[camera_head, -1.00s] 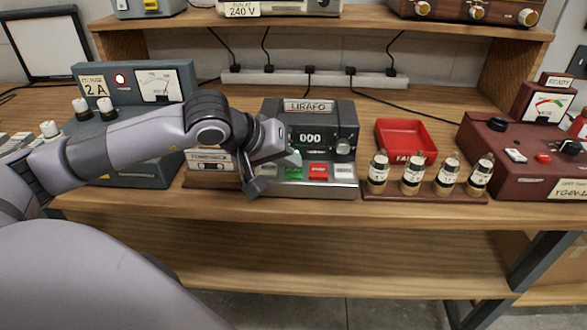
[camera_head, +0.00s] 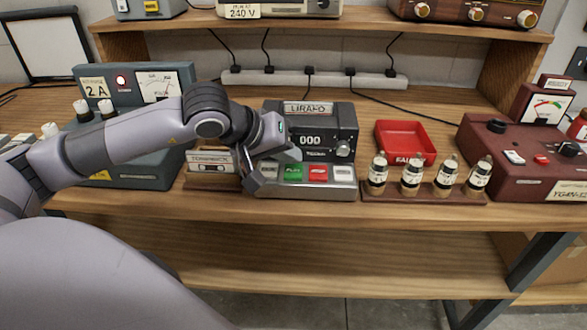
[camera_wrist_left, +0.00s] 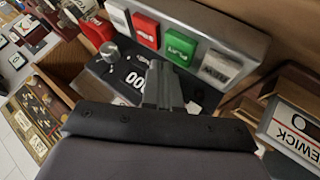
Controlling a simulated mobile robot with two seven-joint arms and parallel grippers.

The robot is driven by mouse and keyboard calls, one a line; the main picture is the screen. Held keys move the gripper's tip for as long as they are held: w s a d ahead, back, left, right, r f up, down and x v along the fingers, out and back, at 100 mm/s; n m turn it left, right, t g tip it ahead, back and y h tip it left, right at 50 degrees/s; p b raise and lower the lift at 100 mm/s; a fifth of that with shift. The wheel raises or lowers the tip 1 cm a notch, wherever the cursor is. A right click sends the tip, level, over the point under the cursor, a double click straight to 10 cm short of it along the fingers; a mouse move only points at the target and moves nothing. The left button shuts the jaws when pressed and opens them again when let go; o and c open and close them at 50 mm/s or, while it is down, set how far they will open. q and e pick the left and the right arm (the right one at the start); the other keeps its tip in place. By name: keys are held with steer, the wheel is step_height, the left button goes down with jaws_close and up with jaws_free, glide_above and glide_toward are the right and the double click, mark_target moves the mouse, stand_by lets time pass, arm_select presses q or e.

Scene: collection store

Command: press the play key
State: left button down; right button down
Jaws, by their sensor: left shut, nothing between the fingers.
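A dark grey tape deck (camera_head: 347,118) stands on the bench, with a "000" counter and a row of keys along its silver front. The green PLAY key (camera_head: 293,172) is second from the left, beside a red key (camera_head: 318,173). My left gripper (camera_head: 294,154) is shut and empty, with its tips just behind and above the green key. In the left wrist view, the shut fingers (camera_wrist_left: 158,68) point at the green key (camera_wrist_left: 180,47), and a small gap seems to separate them. The white key (camera_wrist_left: 221,67) beside it is clear. My right gripper is out of view.
A cassette box (camera_head: 210,162) stands left of the deck. To the right are a red tray (camera_head: 405,140), a rack of several small bottles (camera_head: 412,175) and a maroon instrument (camera_head: 500,150). A grey meter unit (camera_head: 135,150) stands left, behind my arm.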

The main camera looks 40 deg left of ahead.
mark_target(289, 172)
arm_select(q)
steer(key=shift+r+p, duration=1.5)
steer(key=shift+r, duration=1.05)
steer(key=shift+f, duration=0.1)
